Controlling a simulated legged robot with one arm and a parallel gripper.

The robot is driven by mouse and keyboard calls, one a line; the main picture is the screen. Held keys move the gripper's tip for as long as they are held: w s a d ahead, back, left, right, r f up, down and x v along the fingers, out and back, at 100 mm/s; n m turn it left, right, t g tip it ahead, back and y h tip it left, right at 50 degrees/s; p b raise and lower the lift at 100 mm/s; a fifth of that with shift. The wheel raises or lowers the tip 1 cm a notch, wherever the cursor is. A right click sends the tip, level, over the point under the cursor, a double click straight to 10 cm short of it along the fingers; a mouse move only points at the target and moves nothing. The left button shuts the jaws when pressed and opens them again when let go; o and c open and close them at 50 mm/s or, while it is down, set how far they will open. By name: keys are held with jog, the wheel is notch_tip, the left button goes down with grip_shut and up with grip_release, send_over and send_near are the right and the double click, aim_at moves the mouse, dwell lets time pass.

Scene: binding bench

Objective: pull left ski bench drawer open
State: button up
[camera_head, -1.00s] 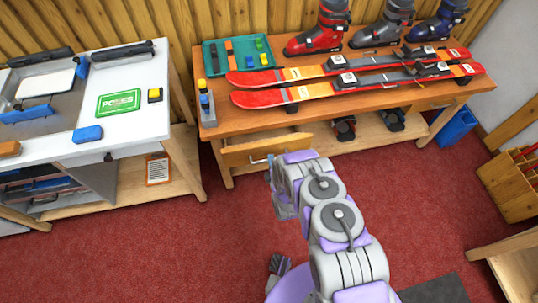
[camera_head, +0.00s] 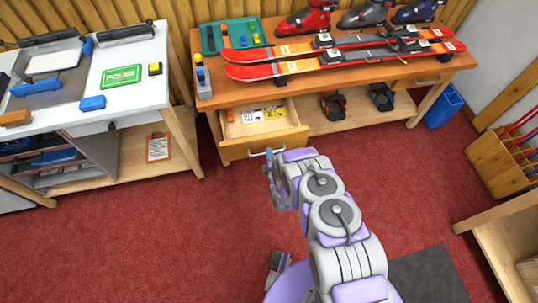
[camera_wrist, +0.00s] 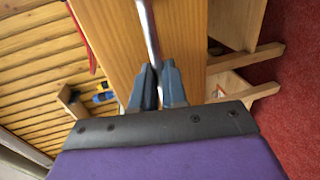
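The ski bench (camera_head: 300,78) has an orange-brown wooden top and stands against the back wall. Its left drawer (camera_head: 262,147) is pulled out toward me, and its inside shows pale wood with small white and yellow items and an orange one. My gripper (camera_head: 268,160) is at the front of this drawer. In the wrist view, the two blue-grey fingers of my gripper (camera_wrist: 158,86) are closed around the metal drawer handle (camera_wrist: 149,35). The fingertips are partly hidden in the head view.
Red and orange skis (camera_head: 330,58), ski boots (camera_head: 305,18) and a green tray (camera_head: 232,36) rest on the bench top. A white-topped workbench (camera_head: 145,100) stands at left, a blue bin (camera_head: 443,105) at right. Red floor (camera_head: 130,245) is clear around my arm.

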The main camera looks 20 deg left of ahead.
jog(key=o, duration=0.4)
jog(key=shift+w+d+f, duration=0.1)
jog(key=shift+d+f, duration=0.05)
jog(key=shift+d, duration=0.15)
jog(key=shift+o, duration=0.2)
jog(key=shift+a, duration=0.15)
jog(key=shift+a, duration=0.1)
jog(key=p+v, duration=0.2)
jog(key=v, duration=1)
jog(key=shift+f, duration=0.1)
